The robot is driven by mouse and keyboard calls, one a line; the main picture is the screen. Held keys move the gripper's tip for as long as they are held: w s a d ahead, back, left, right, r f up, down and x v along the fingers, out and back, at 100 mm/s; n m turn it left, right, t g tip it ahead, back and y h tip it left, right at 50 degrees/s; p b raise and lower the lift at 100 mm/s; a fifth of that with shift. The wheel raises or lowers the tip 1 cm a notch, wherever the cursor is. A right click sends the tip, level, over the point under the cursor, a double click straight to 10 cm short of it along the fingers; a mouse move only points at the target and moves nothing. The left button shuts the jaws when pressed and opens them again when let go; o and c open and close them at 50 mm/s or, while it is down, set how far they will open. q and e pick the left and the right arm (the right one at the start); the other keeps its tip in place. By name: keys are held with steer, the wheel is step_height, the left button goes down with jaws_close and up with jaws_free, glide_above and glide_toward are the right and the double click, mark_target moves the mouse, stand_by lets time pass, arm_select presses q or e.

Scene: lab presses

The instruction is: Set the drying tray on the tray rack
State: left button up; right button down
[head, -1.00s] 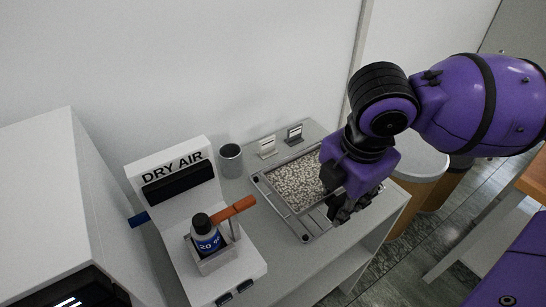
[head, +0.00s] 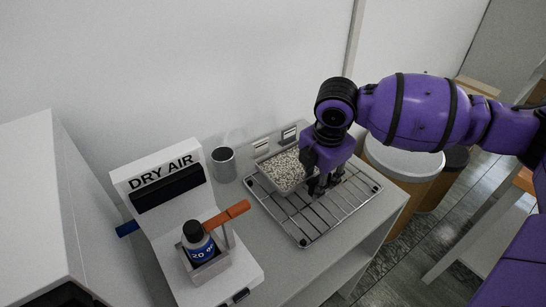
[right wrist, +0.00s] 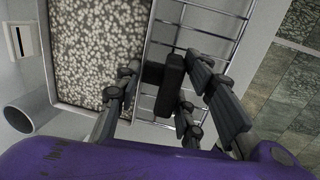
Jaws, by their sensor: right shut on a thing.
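The drying tray (head: 284,170), a shallow metal tray full of pale speckled pellets, is over the back left part of the wire tray rack (head: 304,243). The tray also fills the left of the right wrist view (right wrist: 98,45), with rack wires (right wrist: 205,25) to its right. My right gripper (head: 322,187) is at the tray's right side, above the rack. In the right wrist view its fingers (right wrist: 165,92) are shut around the dark handle block (right wrist: 173,80). I cannot tell whether the tray's underside touches the wires. My left gripper is not in view.
A grey cup (head: 223,165) stands left of the rack. Two small cards (head: 290,135) stand behind it. The rack's front and right are bare.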

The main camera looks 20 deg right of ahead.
steer(key=shift+f, duration=1.65)
steer(key=shift+f, duration=0.15)
steer(key=c, duration=1.2)
jaws_free()
steer(key=shift+o, duration=0.2)
steer(key=shift+r, duration=0.4)
steer(key=r, duration=0.3)
steer(key=s+r, duration=0.1)
steer(key=r, duration=0.3)
steer(key=r+p, duration=0.1)
steer(key=r, duration=0.2)
steer(key=shift+s+a+r, duration=0.25)
steer(key=shift+s+r, duration=0.05)
steer(key=shift+s, duration=0.05)
steer(key=shift+s+r, duration=0.1)
steer(key=shift+r, duration=0.25)
